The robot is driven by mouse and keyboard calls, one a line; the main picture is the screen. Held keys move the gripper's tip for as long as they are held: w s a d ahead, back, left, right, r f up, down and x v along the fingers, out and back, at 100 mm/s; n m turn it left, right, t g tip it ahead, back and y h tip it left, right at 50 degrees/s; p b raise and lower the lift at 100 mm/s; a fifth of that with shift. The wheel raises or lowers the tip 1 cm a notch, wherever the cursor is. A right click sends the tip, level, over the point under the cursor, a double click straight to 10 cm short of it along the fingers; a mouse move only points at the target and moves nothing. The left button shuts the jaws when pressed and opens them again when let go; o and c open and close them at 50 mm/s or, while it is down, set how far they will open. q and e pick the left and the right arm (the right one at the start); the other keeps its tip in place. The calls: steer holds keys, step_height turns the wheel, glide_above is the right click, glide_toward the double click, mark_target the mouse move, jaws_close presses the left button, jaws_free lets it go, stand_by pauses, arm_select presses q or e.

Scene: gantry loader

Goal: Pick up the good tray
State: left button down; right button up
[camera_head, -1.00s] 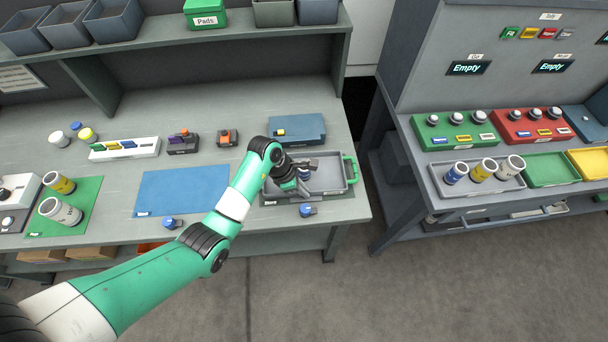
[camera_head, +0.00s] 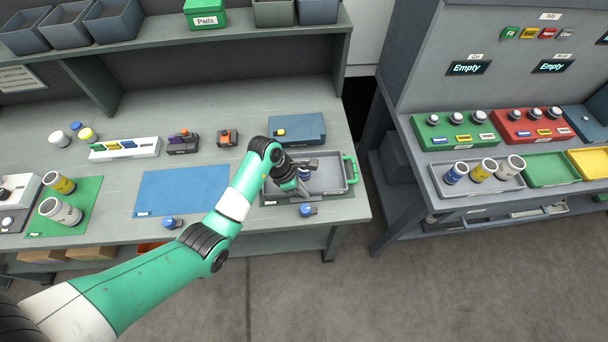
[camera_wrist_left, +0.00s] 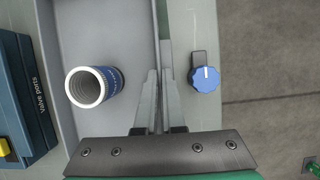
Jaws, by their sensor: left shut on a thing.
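The good tray is a grey tray (camera_head: 329,180) with a green handle (camera_head: 352,168) at its right end. It is on the right part of the bench. It fills the upper middle of the left wrist view (camera_wrist_left: 112,28). A tube with a blue band (camera_wrist_left: 96,86) is inside it; in the head view the gripper partly covers this tube. My left gripper (camera_head: 304,190) reaches over the tray's front side. In the left wrist view its fingers (camera_wrist_left: 158,95) are shut on the tray's front wall. My arm hides the tray's left end. My right gripper is out of view.
A blue knob (camera_head: 307,210) is close in front of the tray, and a blue box (camera_head: 297,128) is behind it. A blue mat (camera_head: 182,190) lies left of my arm. The second bench holds another grey tray (camera_head: 482,185) with three tubes.

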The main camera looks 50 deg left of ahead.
arm_select(q)
steer(key=shift+r, duration=0.1)
stand_by(0.5)
steer(key=shift+r+b, duration=0.1)
steer(key=shift+b, duration=0.2)
step_height(320, 180, up, 4)
steer(key=shift+w+f+p, duration=0.1)
steer(key=shift+f+p, duration=0.1)
steer(key=shift+p, duration=0.7)
steer(key=s+d+r+p, duration=0.5)
steer(key=s+r+p, duration=0.3)
steer(key=s, duration=0.5)
steer(key=shift+r, duration=0.8)
steer(key=shift+f+m, duration=0.1)
steer(key=shift+m, duration=0.3)
